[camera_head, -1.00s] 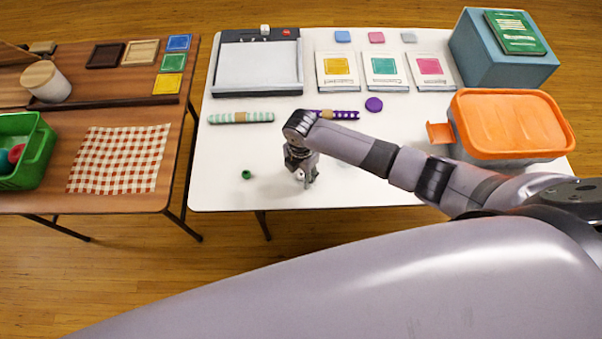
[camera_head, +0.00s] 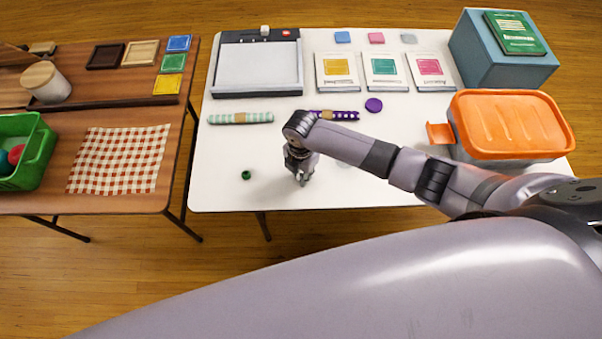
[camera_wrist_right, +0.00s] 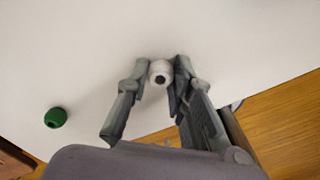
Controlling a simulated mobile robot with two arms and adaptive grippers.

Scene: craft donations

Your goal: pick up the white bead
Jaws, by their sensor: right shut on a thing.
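The white bead (camera_wrist_right: 160,70) sits between the two fingertips of my right gripper (camera_wrist_right: 159,80) in the right wrist view, with its dark hole showing. The fingers are closed on it from both sides. In the head view my right gripper (camera_head: 302,178) points down at the white table (camera_head: 225,150) near its front edge, and the bead is hidden by the fingers there. Whether the bead touches the table cannot be told. My left gripper does not show.
A green bead (camera_head: 246,175) lies on the table left of my right gripper; it also shows in the right wrist view (camera_wrist_right: 55,117). A purple disc (camera_head: 374,105), striped rolls (camera_head: 240,118) and an orange-lidded box (camera_head: 510,125) stand farther back. The table's front edge is close.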

